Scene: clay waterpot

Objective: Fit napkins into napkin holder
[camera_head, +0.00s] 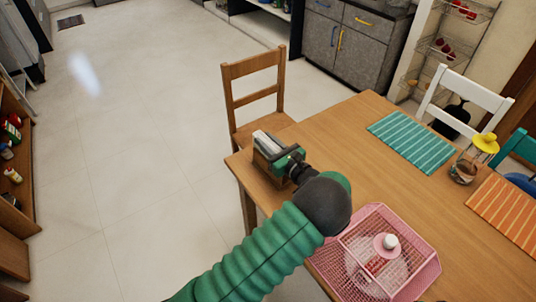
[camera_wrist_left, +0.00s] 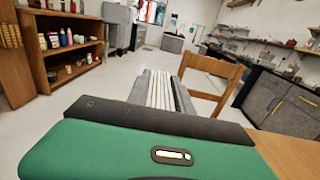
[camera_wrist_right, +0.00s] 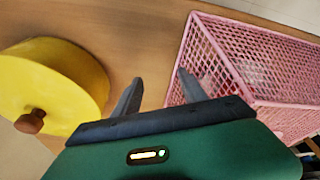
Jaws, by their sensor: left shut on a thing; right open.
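My left gripper (camera_head: 268,143) is over the near left corner of the table in the head view. It is shut on a stack of white napkins (camera_wrist_left: 160,90), which stands between its grey fingers in the left wrist view. The napkins' white top (camera_head: 266,141) also shows in the head view. My right gripper (camera_wrist_right: 158,90) is open and empty in the right wrist view, between a yellow round thing and a pink mesh basket. It is not in the head view.
The pink mesh basket (camera_head: 425,270) stands on the wooden table (camera_head: 340,130). The yellow round thing (camera_wrist_right: 60,75) has a wooden knob. A teal striped mat (camera_head: 412,141), an orange mat (camera_head: 508,215) and a glass jar (camera_head: 463,171) are at the right. A wooden chair (camera_head: 253,95) stands behind the gripper.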

